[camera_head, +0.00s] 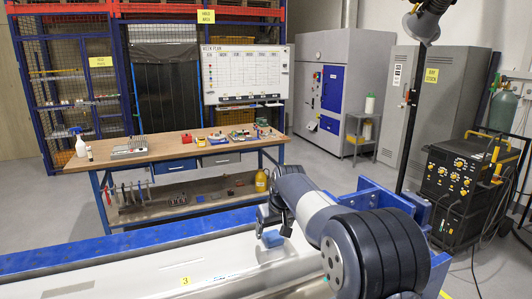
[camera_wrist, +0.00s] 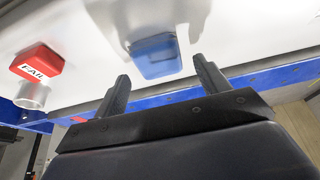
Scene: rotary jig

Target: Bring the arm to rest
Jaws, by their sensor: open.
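My gripper (camera_head: 268,216) hangs low over the pale, shiny surface (camera_head: 130,277) in front of the robot. In the wrist view its two fingers (camera_wrist: 160,70) are spread apart with nothing held between them. A small blue block (camera_head: 272,239) is just below the gripper in the head view. In the wrist view the blue block (camera_wrist: 155,57) appears beyond the fingertips, framed between them. I cannot tell the exact gap between the block and the fingers. My arm reaches in from the right of the head view, bent and not folded.
A red box marked FAIL (camera_wrist: 38,62) is at the left in the wrist view, beside a clear round cup (camera_wrist: 31,96). A blue rail (camera_head: 120,250) runs along the surface's far edge. A wooden workbench (camera_head: 180,146) stands behind. A welding cart (camera_head: 465,190) is at right.

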